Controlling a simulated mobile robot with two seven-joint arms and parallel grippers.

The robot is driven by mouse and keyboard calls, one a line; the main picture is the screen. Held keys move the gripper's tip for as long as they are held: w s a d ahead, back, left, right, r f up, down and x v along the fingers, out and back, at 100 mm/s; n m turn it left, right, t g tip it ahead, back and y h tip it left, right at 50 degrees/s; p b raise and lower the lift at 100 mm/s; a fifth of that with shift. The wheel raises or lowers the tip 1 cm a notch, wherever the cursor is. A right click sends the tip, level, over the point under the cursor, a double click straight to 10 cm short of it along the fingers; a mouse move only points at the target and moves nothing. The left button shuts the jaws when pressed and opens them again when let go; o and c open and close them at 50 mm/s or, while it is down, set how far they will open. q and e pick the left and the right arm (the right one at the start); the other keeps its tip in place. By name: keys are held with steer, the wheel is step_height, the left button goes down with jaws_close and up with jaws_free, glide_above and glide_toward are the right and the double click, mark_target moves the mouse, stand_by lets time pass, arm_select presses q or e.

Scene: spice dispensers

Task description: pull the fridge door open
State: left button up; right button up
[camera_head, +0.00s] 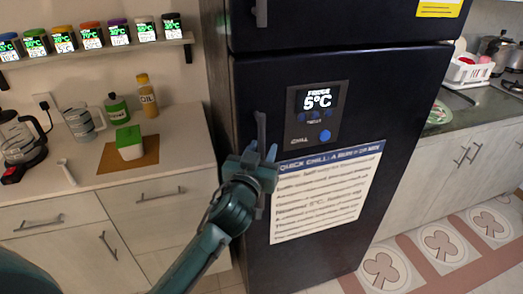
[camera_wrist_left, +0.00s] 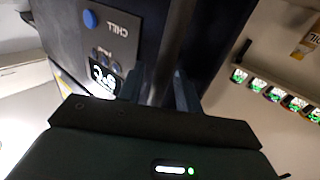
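The dark fridge (camera_head: 345,75) stands in the middle of the head view. Its lower door (camera_head: 400,110) looks closed, flush with the body. A dark vertical handle (camera_head: 261,128) runs along the door's left edge, and it also shows in the left wrist view (camera_wrist_left: 177,35). My teal left gripper (camera_head: 259,153) is at the handle. In the left wrist view its two fingers (camera_wrist_left: 160,88) stand apart on either side of the handle, with a gap visible. Contact cannot be told. The handle's lower part is hidden behind the gripper. My right gripper is not in view.
A counter (camera_head: 190,140) left of the fridge bears an oil bottle (camera_head: 148,95), a green-and-white box (camera_head: 130,142) and a coffee pot (camera_head: 20,140). Spice jars line a shelf (camera_head: 100,51). Open tiled floor (camera_head: 430,260) lies right of the fridge.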

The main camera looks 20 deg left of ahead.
arm_select(q)
steer(key=shift+c, duration=0.5)
jaws_close()
steer(key=shift+s+d+f, duration=0.1)
